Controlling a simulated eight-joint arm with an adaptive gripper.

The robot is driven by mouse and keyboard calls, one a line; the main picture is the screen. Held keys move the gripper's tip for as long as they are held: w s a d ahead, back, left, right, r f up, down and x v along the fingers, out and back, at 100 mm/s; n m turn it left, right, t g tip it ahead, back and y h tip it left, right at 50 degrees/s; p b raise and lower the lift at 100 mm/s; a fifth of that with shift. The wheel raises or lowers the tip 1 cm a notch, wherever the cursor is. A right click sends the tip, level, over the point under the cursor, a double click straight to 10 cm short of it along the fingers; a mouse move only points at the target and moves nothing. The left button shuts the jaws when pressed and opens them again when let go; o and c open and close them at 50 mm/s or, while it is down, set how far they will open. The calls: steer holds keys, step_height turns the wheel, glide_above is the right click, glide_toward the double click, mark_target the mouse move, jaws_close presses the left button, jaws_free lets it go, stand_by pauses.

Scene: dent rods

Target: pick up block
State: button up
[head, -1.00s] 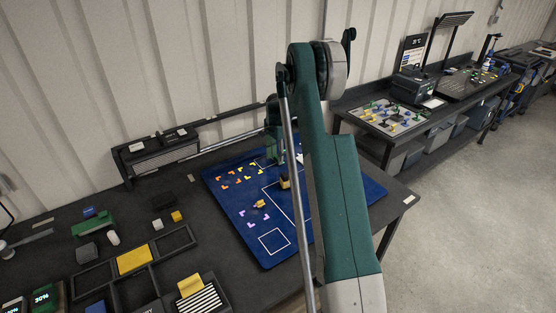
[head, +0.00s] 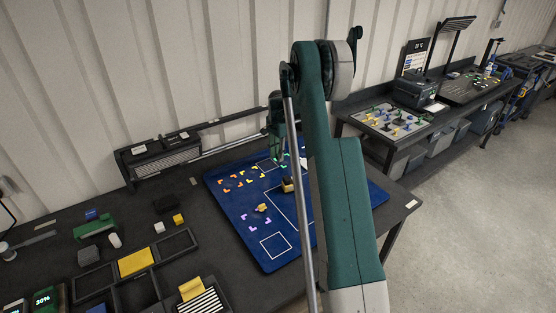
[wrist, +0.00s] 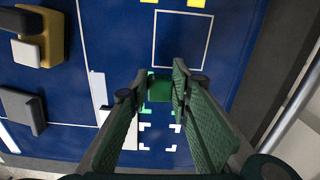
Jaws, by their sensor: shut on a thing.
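A small green block (wrist: 160,90) shows between the fingertips of my gripper (wrist: 161,80) in the wrist view. The gripper is shut on it, above the blue mat (wrist: 110,45). Pale green corner marks lie on the mat around and below the block in that picture. I cannot tell whether the block touches the mat. In the head view, my gripper (head: 276,150) is over the back part of the blue mat (head: 244,217), partly hidden by my arm. The block cannot be made out there.
A yellow block with a dark part (wrist: 40,40) and a grey block (wrist: 22,110) are left of the gripper in the wrist view. A small yellow piece (head: 262,207) lies on the mat. Black trays (head: 175,242) stand front left. A white outlined square (wrist: 183,40) is bare.

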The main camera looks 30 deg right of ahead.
step_height(320, 180, up, 7)
steer(key=shift+f, duration=0.15)
